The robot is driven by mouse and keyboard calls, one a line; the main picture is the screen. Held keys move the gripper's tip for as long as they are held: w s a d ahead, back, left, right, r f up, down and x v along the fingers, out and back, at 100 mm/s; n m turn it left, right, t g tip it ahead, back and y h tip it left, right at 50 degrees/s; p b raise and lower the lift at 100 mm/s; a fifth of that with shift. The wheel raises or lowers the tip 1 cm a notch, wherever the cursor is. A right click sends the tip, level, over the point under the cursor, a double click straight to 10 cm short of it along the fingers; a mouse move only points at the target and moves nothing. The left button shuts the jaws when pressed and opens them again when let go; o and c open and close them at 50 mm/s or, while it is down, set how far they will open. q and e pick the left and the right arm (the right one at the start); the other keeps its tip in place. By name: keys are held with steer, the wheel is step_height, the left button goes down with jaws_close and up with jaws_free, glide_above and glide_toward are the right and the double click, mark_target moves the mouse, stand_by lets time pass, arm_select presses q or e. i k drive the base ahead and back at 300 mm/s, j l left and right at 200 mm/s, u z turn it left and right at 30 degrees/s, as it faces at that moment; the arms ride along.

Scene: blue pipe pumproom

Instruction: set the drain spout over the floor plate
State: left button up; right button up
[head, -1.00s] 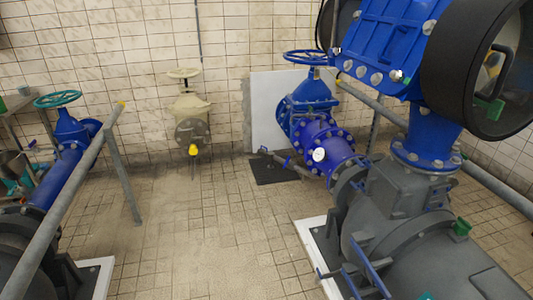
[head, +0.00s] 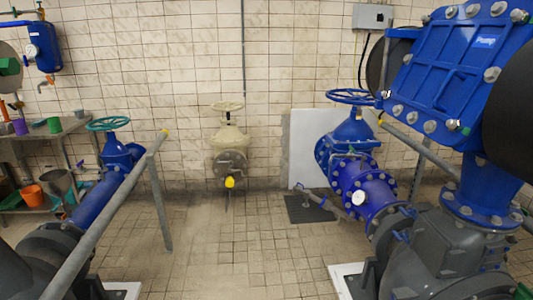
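A dark square floor plate (head: 305,211) lies on the tiles left of the blue pipe (head: 366,190). A thin grey drain spout (head: 323,201) sticks out from the low side of that pipe toward the left. In the picture its free end crosses the back part of the plate; I cannot tell its height or whether it is truly above the plate. Neither of my grippers is in view.
A blue valve with a handwheel (head: 350,97) stands behind the spout. A large blue and grey pump (head: 450,235) blocks the right. A grey railing (head: 105,215) and a shelf with cups (head: 40,132) are at the left. The tiled floor (head: 225,250) between is clear.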

mark_target(296, 189)
steer(key=i+u, duration=0.15)
steer(key=i, duration=1.9)
steer(key=i+l+z, duration=0.2)
steer(key=i, duration=0.7)
steer(key=i+z, duration=0.15)
steer(key=i, duration=0.75)
